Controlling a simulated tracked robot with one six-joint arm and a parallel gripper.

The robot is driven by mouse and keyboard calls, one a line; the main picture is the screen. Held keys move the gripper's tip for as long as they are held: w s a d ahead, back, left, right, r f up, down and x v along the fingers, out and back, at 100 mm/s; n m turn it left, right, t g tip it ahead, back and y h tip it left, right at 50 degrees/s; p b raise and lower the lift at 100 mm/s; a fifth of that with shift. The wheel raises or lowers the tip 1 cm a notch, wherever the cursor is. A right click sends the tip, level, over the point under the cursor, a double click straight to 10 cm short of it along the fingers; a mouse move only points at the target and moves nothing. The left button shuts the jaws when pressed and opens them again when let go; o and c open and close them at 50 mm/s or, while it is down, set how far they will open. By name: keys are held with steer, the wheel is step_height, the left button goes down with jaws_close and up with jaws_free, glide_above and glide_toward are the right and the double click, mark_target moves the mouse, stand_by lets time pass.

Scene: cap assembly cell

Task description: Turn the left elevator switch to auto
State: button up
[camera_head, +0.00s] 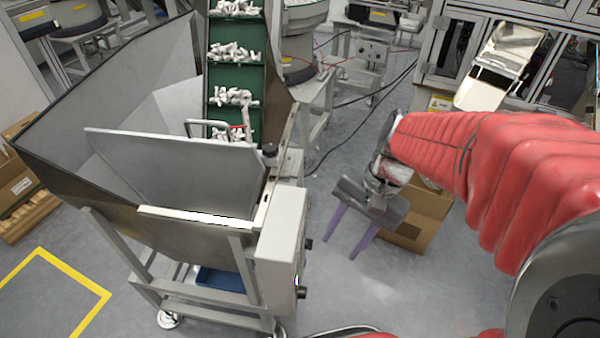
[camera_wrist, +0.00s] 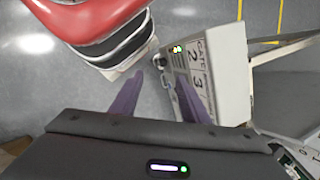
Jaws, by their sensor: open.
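The elevator (camera_head: 165,215) with a grey hopper and green cleated belt stands on the left in the head view. Its pale control box (camera_head: 283,245) is on the side facing my gripper. Two dark knobs, an upper one (camera_head: 308,243) and a lower one (camera_head: 301,292), stick out from the box. Their settings cannot be read. My gripper (camera_head: 340,256) has purple fingers spread apart and empty, right of the box and clear of it. The wrist view shows the box face (camera_wrist: 203,70) with printed labels and small lit indicators, beyond my fingers. A dark knob (camera_wrist: 160,61) shows near its left edge.
A cardboard box (camera_head: 425,215) sits on the floor behind my gripper. Dark cables (camera_head: 350,130) cross the floor further back. A machine frame (camera_head: 470,60) stands at the back right. The floor between the elevator and my arm is mostly free.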

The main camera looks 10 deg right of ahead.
mark_target(308, 244)
steer(key=w+d+f+m+t+y, duration=0.2)
steer(key=d+f+m+y, duration=0.3)
steer(key=f+m, duration=0.3)
steer(key=w+d+f+m+t+y, duration=0.3)
steer(key=d+f+m+t+y, duration=0.2)
steer(key=m, duration=0.9)
step_height(308, 244, down, 4)
steer(key=d+y, duration=0.1)
steer(key=y, duration=0.1)
steer(key=shift+y, duration=0.4)
steer(key=shift+r, duration=0.1)
steer(key=x, duration=1.3)
steer(key=shift+w+a, duration=0.15)
steer(key=shift+a, duration=0.15)
steer(key=shift+r, duration=0.1)
steer(key=shift+c, duration=0.2)
steer(key=c, duration=1)
